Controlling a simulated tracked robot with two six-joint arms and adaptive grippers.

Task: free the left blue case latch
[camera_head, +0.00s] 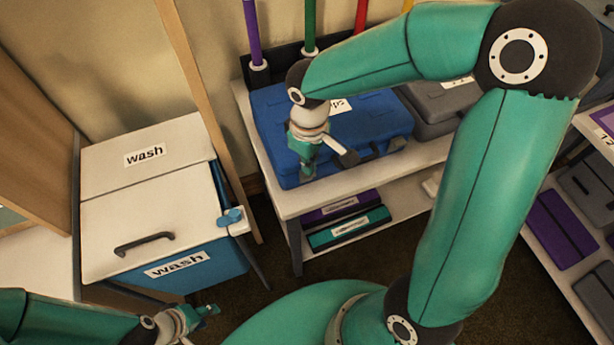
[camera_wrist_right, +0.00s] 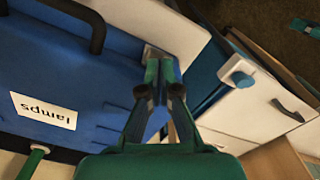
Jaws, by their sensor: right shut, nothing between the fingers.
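The blue case (camera_head: 375,115) lies shut on top of the white bench, and its "lamps" label is partly covered by my right arm. In the right wrist view the case (camera_wrist_right: 85,85) fills the left side, with its dark handle (camera_wrist_right: 97,30) at the top. My right gripper (camera_head: 307,174) points down at the front left of the case. Its fingertips (camera_wrist_right: 160,65) are together and empty, at the case's front edge. The left latch cannot be made out clearly behind the fingers; I cannot tell whether they touch it. My left gripper (camera_head: 206,312) is low at the left, away from the case.
A white-lidded blue "wash" bin (camera_head: 190,215) with a blue catch (camera_head: 231,217) stands left of the bench (camera_head: 300,205). A grey case (camera_head: 440,105) is right of the blue case. Purple and teal cases (camera_head: 348,228) lie on the lower shelf. Colored poles stand behind.

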